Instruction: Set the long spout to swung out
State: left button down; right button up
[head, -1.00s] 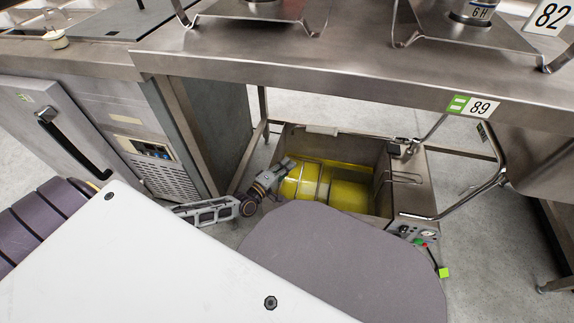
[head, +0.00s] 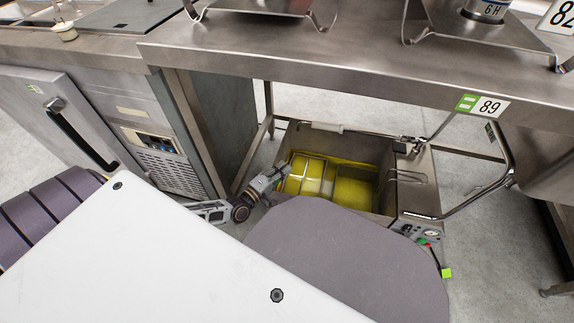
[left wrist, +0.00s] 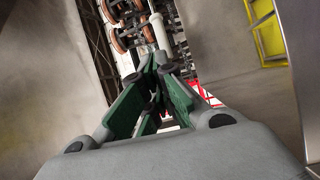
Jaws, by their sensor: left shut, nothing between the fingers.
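An open metal box (head: 428,190) with a yellow-lit inside stands on the floor under the steel table. A thin pale tube (head: 365,131) lies along its back rim; it may be the long spout, but I cannot tell for certain. My left gripper (head: 281,172) is shut and empty at the box's left wall, apart from the tube in the head view. In the left wrist view its fingers (left wrist: 153,88) are together, and a pale tube (left wrist: 160,30) shows beyond the tips. I cannot tell the gap between them. My right gripper is not in view.
A bent chrome bar (head: 500,178) rises at the box's right side. The steel table edge (head: 330,72) with label 89 overhangs the box. A grey cabinet (head: 215,125) stands close on the left. Bare floor (head: 480,265) shows at the right.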

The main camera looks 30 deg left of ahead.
pick_arm(q)
jog(key=v, duration=0.7)
dwell(0.3)
jog(key=shift+d, duration=0.1)
jog(key=c, duration=2.2)
grip_release()
jog(key=o, duration=0.7)
jog(key=shift+o, duration=1.3)
jog(key=shift+d+f, duration=0.1)
jog(key=shift+d, duration=0.2)
jog(key=shift+o, duration=0.6)
jog(key=s+d+f+m+g+h, duration=0.2)
jog(key=d+m, duration=0.3)
jog(key=d, duration=0.5)
jog(key=shift+s+d+g, duration=0.15)
jog(key=shift+d+g, duration=0.25)
jog(key=shift+g, duration=0.1)
jog(key=s+d+f+m+g+y, duration=0.1)
jog(key=s+d+f+m+g, duration=0.1)
jog(key=s+d+m+g, duration=0.5)
jog(key=shift+s+d+f+m, duration=0.15)
jog(key=shift+s+d+m, duration=0.5)
jog(key=shift+m, duration=1.45)
